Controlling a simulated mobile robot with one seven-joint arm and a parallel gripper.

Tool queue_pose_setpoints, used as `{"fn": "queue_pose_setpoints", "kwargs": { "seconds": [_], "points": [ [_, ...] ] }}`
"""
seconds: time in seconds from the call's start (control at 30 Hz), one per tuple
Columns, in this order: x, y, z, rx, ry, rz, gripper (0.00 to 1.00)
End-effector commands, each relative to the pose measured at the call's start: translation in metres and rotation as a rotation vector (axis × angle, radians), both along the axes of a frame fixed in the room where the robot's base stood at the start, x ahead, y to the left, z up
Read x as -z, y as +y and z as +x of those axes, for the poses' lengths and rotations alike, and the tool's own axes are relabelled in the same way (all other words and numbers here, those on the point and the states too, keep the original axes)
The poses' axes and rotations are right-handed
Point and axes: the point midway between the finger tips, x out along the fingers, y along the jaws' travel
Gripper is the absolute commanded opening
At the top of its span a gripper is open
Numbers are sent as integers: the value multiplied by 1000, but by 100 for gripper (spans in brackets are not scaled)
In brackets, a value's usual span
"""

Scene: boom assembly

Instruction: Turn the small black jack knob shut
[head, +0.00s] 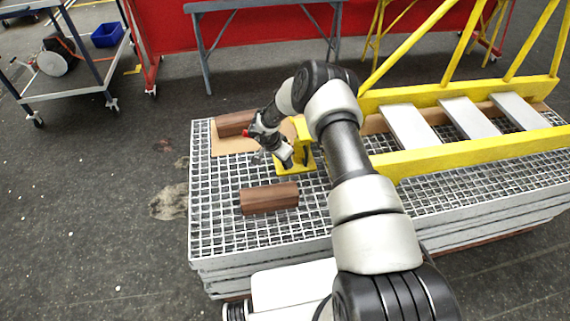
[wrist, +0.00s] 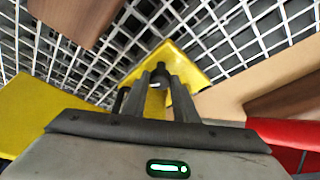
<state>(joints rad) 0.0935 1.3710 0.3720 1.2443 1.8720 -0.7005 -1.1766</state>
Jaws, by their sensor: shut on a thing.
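The small black jack knob (wrist: 160,72) shows in the wrist view between my two dark fingers. My gripper (wrist: 165,86) is shut on it. Behind the knob is the jack's yellow base plate (wrist: 190,58). In the head view my gripper (head: 285,160) is low over the yellow jack (head: 296,169), at the left end of the yellow boom (head: 455,95). The knob cannot be made out there, as my wrist and fingers cover that spot.
A brown block (head: 270,198) lies on the grating (head: 222,220) in front of the jack. Another brown block (head: 233,123) lies behind it, by a tan board (head: 228,146). The grating's left front part is clear. A cart (head: 75,85) stands at the far left.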

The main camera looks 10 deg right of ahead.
Motion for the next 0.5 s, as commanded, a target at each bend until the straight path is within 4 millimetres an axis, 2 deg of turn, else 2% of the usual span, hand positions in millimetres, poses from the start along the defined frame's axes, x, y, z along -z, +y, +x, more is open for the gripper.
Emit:
{"fn": "queue_pose_setpoints", "kwargs": {
  "seconds": [0.5],
  "points": [
    [5, 2, 5, 491, -2, 3, 4]
  ]
}}
